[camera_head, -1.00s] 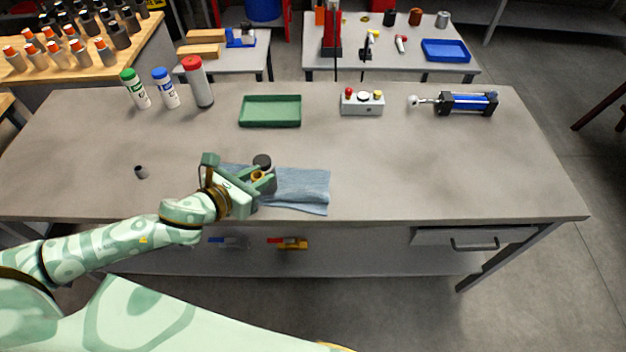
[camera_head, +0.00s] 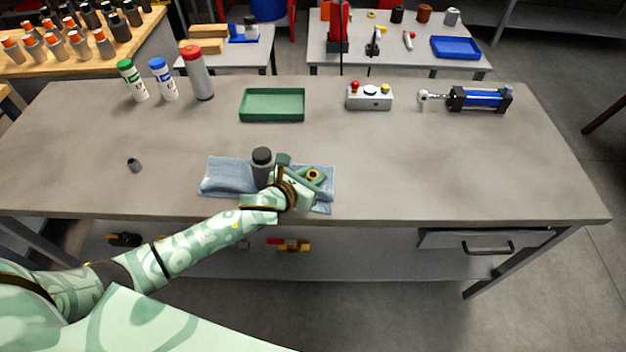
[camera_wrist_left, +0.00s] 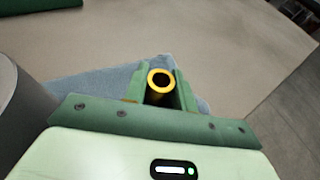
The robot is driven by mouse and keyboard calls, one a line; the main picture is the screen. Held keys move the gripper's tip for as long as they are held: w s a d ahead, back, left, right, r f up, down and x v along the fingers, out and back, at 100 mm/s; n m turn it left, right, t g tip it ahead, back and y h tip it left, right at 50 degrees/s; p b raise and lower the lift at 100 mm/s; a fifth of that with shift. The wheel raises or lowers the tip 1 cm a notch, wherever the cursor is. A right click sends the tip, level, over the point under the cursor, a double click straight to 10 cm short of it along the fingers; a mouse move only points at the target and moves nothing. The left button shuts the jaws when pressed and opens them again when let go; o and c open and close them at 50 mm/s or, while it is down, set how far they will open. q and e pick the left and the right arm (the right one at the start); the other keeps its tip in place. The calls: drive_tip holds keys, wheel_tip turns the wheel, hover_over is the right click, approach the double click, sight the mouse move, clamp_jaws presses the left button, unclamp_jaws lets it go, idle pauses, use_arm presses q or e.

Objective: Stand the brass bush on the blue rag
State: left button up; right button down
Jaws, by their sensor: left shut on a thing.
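The brass bush (camera_head: 313,175) is a short yellow-rimmed tube, held between the fingers of my left gripper (camera_head: 309,177). In the left wrist view the bush (camera_wrist_left: 160,82) stands roughly upright between the two green fingers, its open end facing the camera. The blue rag (camera_head: 225,177) lies flat near the front edge of the workbench. The gripper is over the right part of the rag; whether the bush touches the cloth is hidden. My right gripper is not in view.
A dark-capped grey cylinder (camera_head: 262,168) stands on the rag just left of my gripper. A small grey bush (camera_head: 134,165) stands at the left. A green tray (camera_head: 272,105), a button box (camera_head: 369,97) and a blue cylinder unit (camera_head: 479,98) sit farther back. The bench's right side is clear.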

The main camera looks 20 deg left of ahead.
use_arm(q)
drive_tip(key=shift+f, duration=0.35)
drive_tip(key=shift+s+f+b, duration=0.2)
drive_tip(key=shift+f+b, duration=0.2)
drive_tip(key=shift+f, duration=0.4)
clamp_jaws()
drive_tip(key=o, duration=1)
unclamp_jaws()
drive_tip(key=shift+s+a+r+p, duration=0.1)
drive_tip(key=shift+s+r+p, duration=0.05)
drive_tip(key=shift+r+p, duration=0.25)
drive_tip(key=shift+s+a+r+p, duration=0.15)
drive_tip(key=shift+r+p, duration=0.15)
drive_tip(key=shift+r, duration=0.15)
drive_tip(key=p+v, duration=0.2)
drive_tip(key=v, duration=0.8)
drive_tip(key=shift+r, duration=0.15)
drive_tip(key=shift+s+r, duration=0.15)
drive_tip(key=shift+s, duration=0.25)
